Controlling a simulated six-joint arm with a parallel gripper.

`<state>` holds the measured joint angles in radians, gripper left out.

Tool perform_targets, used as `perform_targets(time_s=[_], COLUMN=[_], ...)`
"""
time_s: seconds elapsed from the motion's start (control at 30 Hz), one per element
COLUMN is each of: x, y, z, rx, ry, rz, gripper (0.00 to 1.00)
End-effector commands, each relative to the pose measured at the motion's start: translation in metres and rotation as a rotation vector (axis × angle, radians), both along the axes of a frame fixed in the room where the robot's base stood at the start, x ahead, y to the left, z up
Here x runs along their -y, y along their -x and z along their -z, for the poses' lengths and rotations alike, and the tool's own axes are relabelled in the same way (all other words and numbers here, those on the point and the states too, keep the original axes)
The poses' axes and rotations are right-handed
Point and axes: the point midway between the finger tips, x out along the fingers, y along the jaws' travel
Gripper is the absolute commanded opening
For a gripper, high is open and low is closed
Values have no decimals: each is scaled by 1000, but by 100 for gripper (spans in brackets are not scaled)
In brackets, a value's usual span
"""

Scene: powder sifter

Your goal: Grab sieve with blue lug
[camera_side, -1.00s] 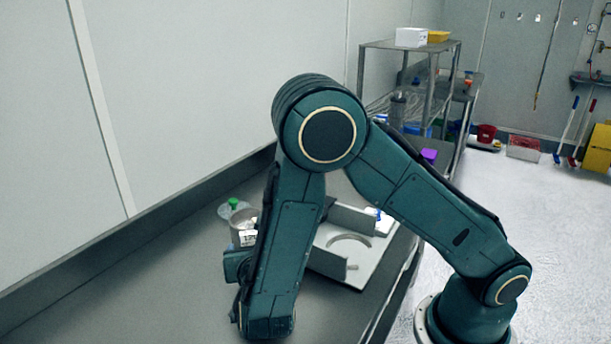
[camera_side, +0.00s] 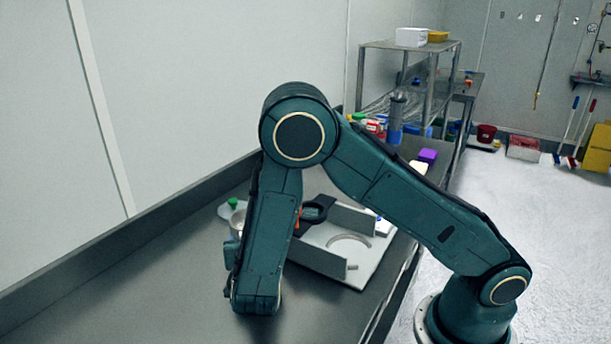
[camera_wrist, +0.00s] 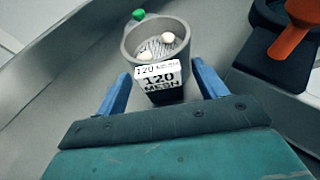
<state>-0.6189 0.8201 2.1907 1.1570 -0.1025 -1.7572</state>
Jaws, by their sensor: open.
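A grey round sieve (camera_wrist: 160,50) with a "120 MESH" label on its near side stands in front of my gripper in the wrist view. Two small pale lumps lie on its mesh. A green knob (camera_wrist: 139,15) shows at its far rim; I see no blue lug on it. In the side view the sieve (camera_side: 236,224) is mostly behind my arm, with the green knob (camera_side: 232,202) beside it. My gripper (camera_wrist: 161,71) is open, its two blue fingers left and right of the label, with nothing between them in clear contact. The fingers are hidden in the side view.
A black ring-shaped part (camera_side: 316,209) with an orange handle (camera_wrist: 292,32) lies right of the sieve. A pale grey stand (camera_side: 325,257) with a round cutout is right of my arm. The steel bench (camera_side: 130,285) is clear at front left. A wall runs behind it.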

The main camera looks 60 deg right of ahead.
Motion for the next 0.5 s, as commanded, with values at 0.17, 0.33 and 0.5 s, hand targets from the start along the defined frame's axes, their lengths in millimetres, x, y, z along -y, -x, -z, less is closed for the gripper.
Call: perform_targets(time_s=[0.17,0.33,0.5], x=[0,0,0], y=[0,0,0], z=[0,0,-1], rx=[0,0,1], ry=[0,0,0], rz=[0,0,0], gripper=[71,47,19])
